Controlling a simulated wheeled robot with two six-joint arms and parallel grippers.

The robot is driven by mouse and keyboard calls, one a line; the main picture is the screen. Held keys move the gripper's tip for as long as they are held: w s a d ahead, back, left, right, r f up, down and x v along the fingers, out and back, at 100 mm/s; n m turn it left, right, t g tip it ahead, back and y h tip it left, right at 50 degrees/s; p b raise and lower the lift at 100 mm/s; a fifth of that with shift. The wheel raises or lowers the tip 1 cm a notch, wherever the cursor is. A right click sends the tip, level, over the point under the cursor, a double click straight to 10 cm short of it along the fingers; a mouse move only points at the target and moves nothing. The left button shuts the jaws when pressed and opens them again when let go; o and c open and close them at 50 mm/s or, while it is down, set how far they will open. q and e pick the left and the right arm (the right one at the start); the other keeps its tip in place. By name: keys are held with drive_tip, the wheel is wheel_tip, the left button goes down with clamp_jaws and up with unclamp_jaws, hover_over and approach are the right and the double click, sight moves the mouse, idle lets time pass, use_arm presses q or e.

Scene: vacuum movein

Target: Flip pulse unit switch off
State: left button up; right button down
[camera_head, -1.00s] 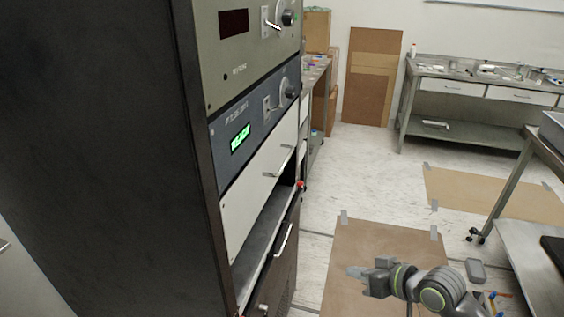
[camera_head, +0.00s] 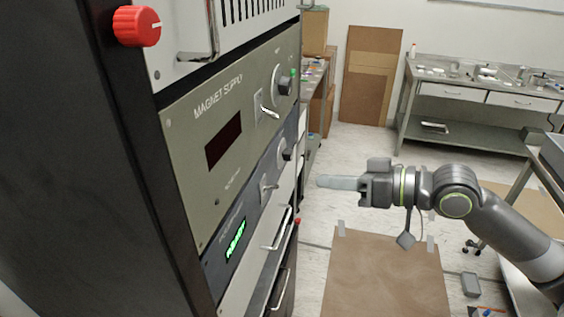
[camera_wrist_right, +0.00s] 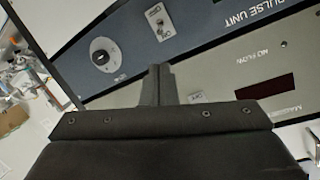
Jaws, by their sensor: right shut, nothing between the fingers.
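The pulse unit is a blue-grey panel (camera_head: 252,214) in the rack, with a lit green display (camera_head: 236,241), a small toggle switch (camera_head: 268,187) and a round knob (camera_head: 285,152). In the right wrist view the panel is upside down, with its switch (camera_wrist_right: 161,29) on a pale plate and its knob (camera_wrist_right: 103,52) to the left. My right gripper (camera_head: 322,182) is shut and empty, to the right of the rack front and apart from it. Its fingers (camera_wrist_right: 158,84) show below the switch in the wrist view. My left gripper is not in view.
The magnet supply (camera_head: 226,130), with a dark display and its own switch (camera_head: 269,111), sits right above the pulse unit. A red knob (camera_head: 137,26) and handles (camera_head: 277,230) stick out from the rack. Open floor with a brown mat (camera_head: 385,275) lies to the right.

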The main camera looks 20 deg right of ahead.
drive_tip(key=shift+s, duration=0.15)
drive_tip(key=p, duration=0.3)
approach(265, 177)
drive_tip(key=shift+x, duration=3.05)
drive_tip(key=shift+d, duration=0.1)
drive_tip(key=shift+f+b, duration=0.2)
drive_tip(key=shift+b, duration=0.45)
drive_tip(key=shift+d+y+b, duration=0.1)
drive_tip(key=shift+y+b, duration=0.2)
